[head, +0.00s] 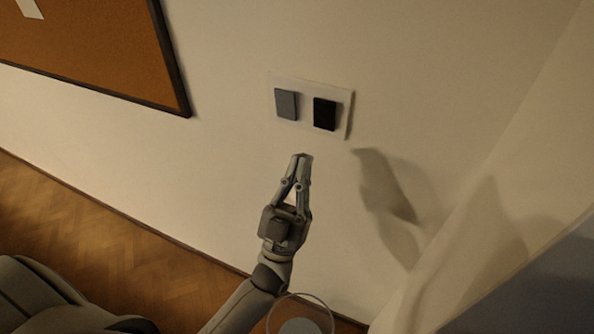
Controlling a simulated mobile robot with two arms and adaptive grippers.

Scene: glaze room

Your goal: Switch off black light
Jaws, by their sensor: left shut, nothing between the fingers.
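A pale wall plate (309,99) in the head view carries two rocker switches side by side. The left switch is grey (287,104) and the right one is black (325,114). My left gripper (302,157) is shut and empty, pointing up, with its tips just below the plate in the picture, under the gap between the switches. It looks apart from the switches; its distance from the wall is hard to judge. The lamp that the black switch works is not in view. My right gripper is not in view.
A brown pinboard (90,45) with a dark frame hangs at the upper left. The wall around the plate is bare, with the arm's shadow to the right. A wooden floor (120,245) lies at the lower left. Another pale wall surface (540,130) stands at the right.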

